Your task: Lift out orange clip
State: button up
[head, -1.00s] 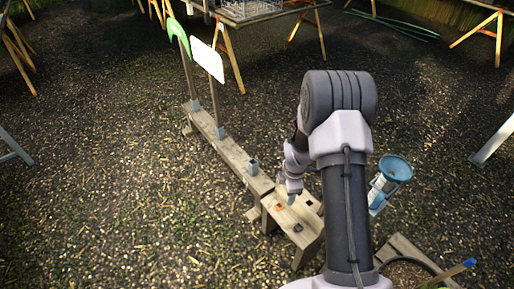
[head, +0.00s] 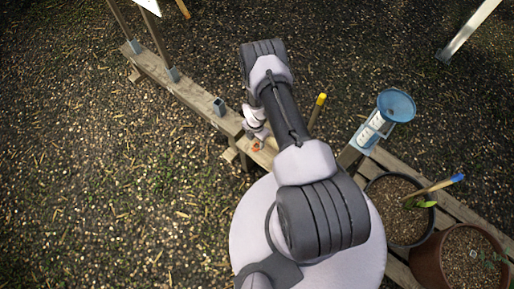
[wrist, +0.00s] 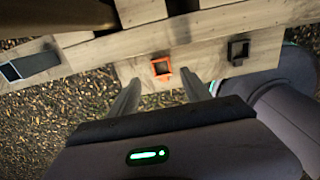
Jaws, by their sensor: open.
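The orange clip (wrist: 162,69) is a small square ring on the pale wooden block, near its edge in the wrist view. It also shows small and partly blocked by my arm in the head view (head: 256,147). My gripper (wrist: 162,79) is open and empty. Its two fingers point toward the block, one on each side of the clip in the picture, and seem apart from it. I cannot tell the height of the fingertips above the block.
A dark square socket (wrist: 238,49) sits right of the clip. A blue-grey metal socket (wrist: 30,65) is on the beam at left. In the head view, a yellow-topped post (head: 319,104), a blue funnel gauge (head: 395,106) and plant pots (head: 399,213) stand right of my arm.

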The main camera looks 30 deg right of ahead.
aim_at(257, 147)
jog(key=f, duration=0.1)
jog(key=f+b, duration=0.1)
jog(key=f, duration=0.1)
jog(key=f+b, duration=0.1)
jog(key=shift+s+d+f, duration=0.15)
jog(key=shift+d+f, duration=0.1)
jog(key=shift+f, duration=0.15)
jog(key=shift+r, duration=0.2)
grip_shut()
jog(key=shift+r+p, duration=0.4)
jog(key=shift+r, duration=0.2)
notch_tip(257, 147, up, 3)
jog(key=shift+f+p, duration=0.15)
jog(key=shift+p, duration=0.7)
jog(key=s+a+r+p, duration=0.1)
jog(key=s+p, duration=0.2)
jog(key=s, duration=0.4)
jog(key=s+a+r+p, duration=0.1)
jog(key=s+a+p, duration=0.1)
jog(key=s, duration=0.6)
jog(key=shift+s+a+r+p, duration=0.25)
jog(key=shift+a+r+p, duration=0.1)
jog(key=shift+p, duration=0.5)
